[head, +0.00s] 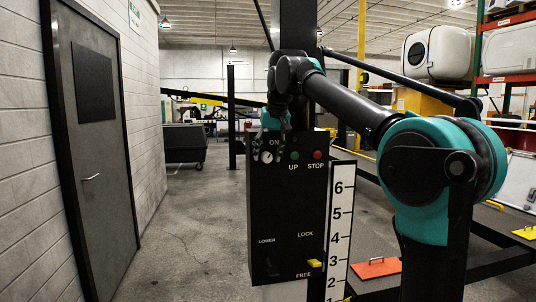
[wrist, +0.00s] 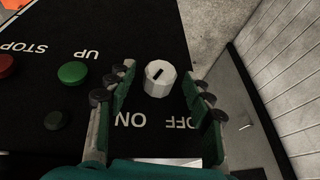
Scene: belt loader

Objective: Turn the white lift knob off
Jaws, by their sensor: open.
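The white lift knob (wrist: 160,79) is on a black control panel (wrist: 130,35). In the wrist view it shows between the two fingers of my gripper (wrist: 164,80), which is open with a gap on both sides. A dark slanted mark crosses the knob's face, its lower-left end toward the ON side. The panel shows upside down there, with ON and OFF below the knob. In the head view the knob (head: 267,157) shows below my gripper (head: 271,140), whose fingers partly cover the OFF label. I cannot tell the exact depth of the fingers along the knob.
A green UP button (head: 294,155) and a red STOP button (head: 318,155) sit right of the knob. A black lever (head: 272,267) and a yellow lever (head: 314,263) are lower on the panel. A grey door (head: 95,150) is at left. The floor between is clear.

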